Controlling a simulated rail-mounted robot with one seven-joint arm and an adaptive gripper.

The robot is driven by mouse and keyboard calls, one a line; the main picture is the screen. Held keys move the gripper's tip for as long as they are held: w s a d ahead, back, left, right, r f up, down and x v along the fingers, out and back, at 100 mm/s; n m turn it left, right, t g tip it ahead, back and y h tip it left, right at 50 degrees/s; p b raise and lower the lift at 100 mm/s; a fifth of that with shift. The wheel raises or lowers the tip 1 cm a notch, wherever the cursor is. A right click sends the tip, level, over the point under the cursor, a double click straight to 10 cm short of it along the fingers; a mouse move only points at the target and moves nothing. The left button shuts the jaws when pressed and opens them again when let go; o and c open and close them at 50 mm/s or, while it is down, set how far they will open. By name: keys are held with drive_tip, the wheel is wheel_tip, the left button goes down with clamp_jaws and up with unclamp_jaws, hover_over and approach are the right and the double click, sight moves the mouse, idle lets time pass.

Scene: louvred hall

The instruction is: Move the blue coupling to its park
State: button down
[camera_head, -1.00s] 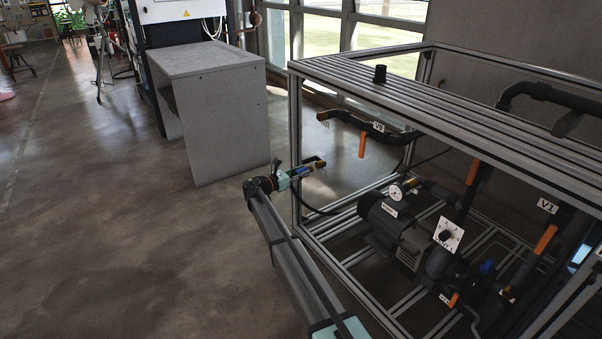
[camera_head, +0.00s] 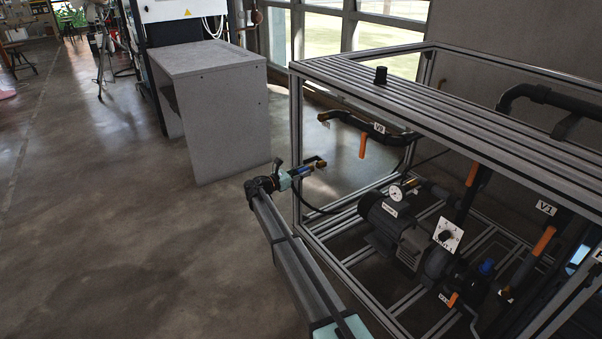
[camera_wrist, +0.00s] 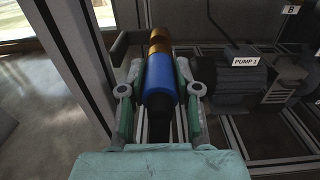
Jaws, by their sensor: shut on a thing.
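The blue coupling (camera_wrist: 160,80), a blue sleeve with brass bands at its far end, sits between the fingers of my gripper (camera_wrist: 160,72) in the wrist view. My gripper is shut around the blue sleeve. A black part trails from the coupling's near end toward my palm. In the head view my gripper (camera_head: 293,175) holds the coupling (camera_head: 304,170) beside the near left upright of the metal frame, apart from the pump. I cannot tell which fitting is the park.
The pump (camera_head: 395,225) stands inside the aluminium frame (camera_head: 296,140). The upright (camera_wrist: 70,50) is close on the left in the wrist view. Pipe V2 (camera_head: 379,128) and pipe V1 (camera_head: 545,208) have orange handles. A grey cabinet (camera_head: 215,110) stands behind; floor at left is clear.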

sight(297, 173)
drive_tip(key=shift+p+x, duration=0.7)
drive_tip(key=shift+x, duration=0.55)
drive_tip(key=c, duration=0.7)
unclamp_jaws()
drive_tip(key=shift+c, duration=0.2)
drive_tip(key=shift+a, duration=0.1)
drive_tip(key=shift+p+v, duration=1.45)
drive_tip(key=shift+v, duration=1.7)
drive_tip(key=shift+s+a, duration=0.25)
